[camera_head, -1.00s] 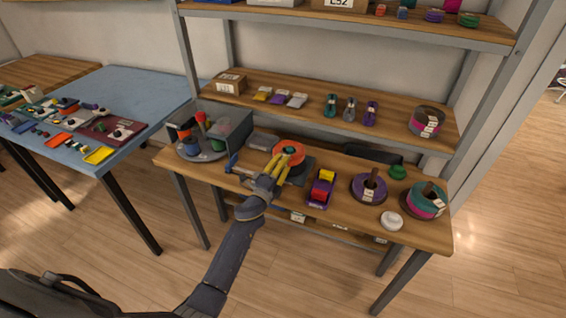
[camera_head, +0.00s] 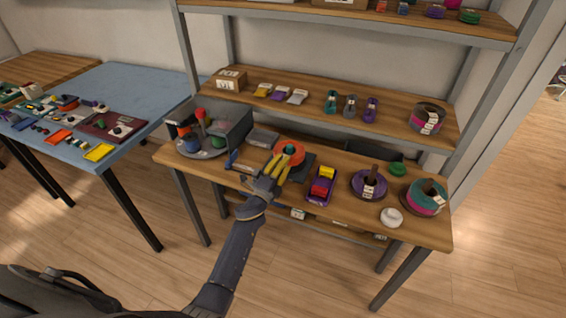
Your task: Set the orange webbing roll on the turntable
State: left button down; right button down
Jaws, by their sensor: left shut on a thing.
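The orange webbing roll (camera_head: 288,148), with a teal centre, is on the wooden workbench's middle, above or against a dark flat block (camera_head: 302,167). My left gripper (camera_head: 280,168) has its yellow fingers shut on the roll's near side. I cannot tell whether the roll is lifted or touches the block. A round grey plate (camera_head: 212,153), which looks like the turntable, is at the bench's left end, in front of an open grey box. Red, blue and green round pieces stand on or around it. My right gripper is not in view.
A purple tray with red and yellow pieces (camera_head: 321,186) stands right of the gripper. Further right are a purple spool (camera_head: 369,185), a teal and pink roll (camera_head: 425,197) and a white disc (camera_head: 391,217). A blue tool (camera_head: 231,160) lies between roll and plate. Shelves rise behind.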

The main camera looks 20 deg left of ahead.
pick_arm(q)
jog(key=shift+f, duration=0.2)
jog(key=c, duration=1.3)
grip_release()
jog(key=o, duration=0.4)
jog(key=shift+s+f, duration=0.1)
jog(key=shift+f, duration=0.25)
jog(key=shift+s+f, duration=0.1)
jog(key=shift+s, duration=0.25)
jog(key=shift+c, duration=0.2)
jog(key=shift+v, duration=2.7)
jog(key=shift+a, duration=0.15)
jog(key=shift+w, duration=0.1)
